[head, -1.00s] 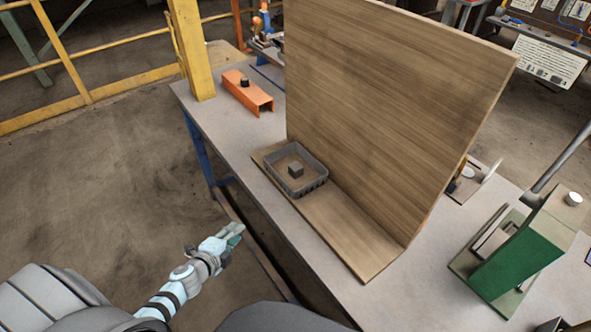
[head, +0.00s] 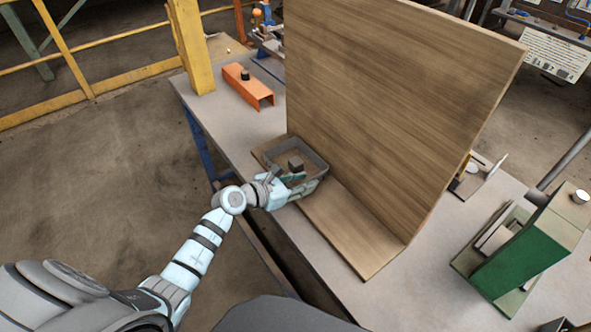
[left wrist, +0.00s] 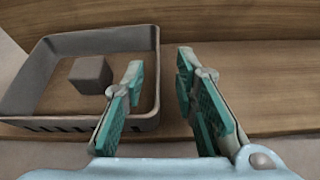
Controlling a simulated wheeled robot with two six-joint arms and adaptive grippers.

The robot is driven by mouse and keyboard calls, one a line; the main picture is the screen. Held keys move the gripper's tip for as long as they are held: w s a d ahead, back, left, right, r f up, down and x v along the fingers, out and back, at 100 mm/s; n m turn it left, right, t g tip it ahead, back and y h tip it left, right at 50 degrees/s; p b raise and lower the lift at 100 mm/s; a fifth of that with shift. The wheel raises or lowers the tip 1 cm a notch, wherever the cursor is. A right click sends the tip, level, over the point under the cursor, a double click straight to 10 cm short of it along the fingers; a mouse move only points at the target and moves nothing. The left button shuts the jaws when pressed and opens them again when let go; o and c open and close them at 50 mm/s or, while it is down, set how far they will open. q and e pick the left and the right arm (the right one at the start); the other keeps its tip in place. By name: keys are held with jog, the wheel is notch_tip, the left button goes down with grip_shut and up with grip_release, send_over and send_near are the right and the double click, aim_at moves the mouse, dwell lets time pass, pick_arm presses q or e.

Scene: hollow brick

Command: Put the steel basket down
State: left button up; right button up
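The steel basket (head: 318,166) is a dark grey open tray standing on the wooden base board, close to the upright wooden panel. A small grey block (head: 296,163) lies inside it. In the left wrist view the basket (left wrist: 70,40) is at the left, with the block (left wrist: 91,75) in it. My left gripper (head: 296,180) is at the basket's near right side. Its fingers (left wrist: 165,85) are spread apart, one over the basket's inside and one outside, with the side wall between them. I cannot tell whether they touch the wall. My right gripper is not in view.
The upright wooden panel (head: 390,110) rises behind the basket. The base board (head: 350,235) is bare to the right. An orange channel piece (head: 248,88) lies farther back on the table, and a green machine (head: 520,250) stands at the right.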

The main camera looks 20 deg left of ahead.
pick_arm(q)
jog(key=b+x, duration=0.1)
jog(key=x, duration=0.3)
jog(key=shift+w+f, duration=0.2)
jog(key=shift+w, duration=0.05)
jog(key=shift+s+a+r, duration=0.1)
grip_shut()
